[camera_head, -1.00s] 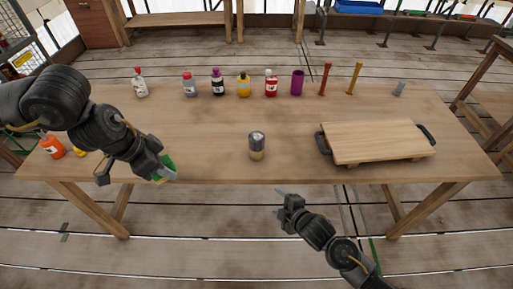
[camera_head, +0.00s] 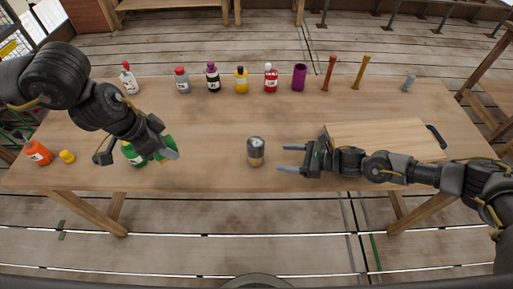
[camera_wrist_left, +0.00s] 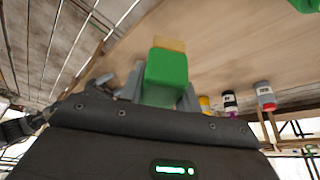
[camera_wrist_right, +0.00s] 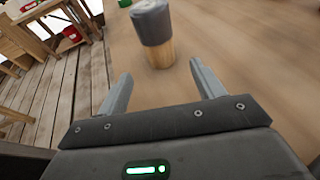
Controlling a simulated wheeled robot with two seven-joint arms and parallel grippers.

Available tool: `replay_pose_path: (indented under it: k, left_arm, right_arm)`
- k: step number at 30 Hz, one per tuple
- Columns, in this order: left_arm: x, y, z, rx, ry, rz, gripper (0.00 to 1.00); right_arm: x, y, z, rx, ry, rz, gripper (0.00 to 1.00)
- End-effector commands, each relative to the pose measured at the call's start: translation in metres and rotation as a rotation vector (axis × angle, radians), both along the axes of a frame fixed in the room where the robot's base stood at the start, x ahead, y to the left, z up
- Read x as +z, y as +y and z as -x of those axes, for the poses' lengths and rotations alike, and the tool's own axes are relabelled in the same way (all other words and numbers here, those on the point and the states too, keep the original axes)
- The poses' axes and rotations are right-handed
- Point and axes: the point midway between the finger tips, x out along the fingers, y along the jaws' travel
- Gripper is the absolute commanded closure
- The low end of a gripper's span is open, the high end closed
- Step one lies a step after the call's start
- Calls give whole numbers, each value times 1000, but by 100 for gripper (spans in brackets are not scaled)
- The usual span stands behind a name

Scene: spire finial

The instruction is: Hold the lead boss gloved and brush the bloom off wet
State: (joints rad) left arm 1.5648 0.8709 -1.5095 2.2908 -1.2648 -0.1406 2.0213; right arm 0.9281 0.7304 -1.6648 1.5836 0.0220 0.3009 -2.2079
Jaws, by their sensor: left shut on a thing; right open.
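The lead boss (camera_head: 256,145), a grey cylinder on a pale wooden base, stands upright near the table's front middle. It also shows in the right wrist view (camera_wrist_right: 152,22), beyond the fingertips. My right gripper (camera_head: 280,158) is open and empty just right of the boss, its fingers pointing towards it, apart from it. My left gripper (camera_head: 166,152) is shut on a green block with a tan end, seemingly the brush (camera_wrist_left: 166,72), above the table's left front. Its fingers partly hide the brush in the head view. No glove is clearly visible.
An orange bottle (camera_head: 38,152) and yellow piece (camera_head: 67,156) are at far left. Several bottles, a purple cup (camera_head: 299,77) and upright sticks line the back. My right arm crosses a wooden board (camera_head: 375,135).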

Motion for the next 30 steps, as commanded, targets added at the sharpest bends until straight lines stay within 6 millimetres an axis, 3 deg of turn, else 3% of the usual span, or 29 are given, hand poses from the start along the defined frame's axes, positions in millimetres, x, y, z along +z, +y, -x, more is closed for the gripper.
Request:
replay_pose_path:
  k: [8, 24, 30]
  left_arm:
    - [-5, 2, 1, 4, 0, 0, 86]
    - [-37, 0, 0, 0, -1, -1, 86]
    - [-43, 0, 0, 0, -1, -1, 86]
  right_arm:
    - [-5, 16, -4, 6, 1, -2, 32]
    - [-29, 81, -24, 0, 2, -3, 32]
    - [-30, 91, -28, -2, 2, -2, 32]
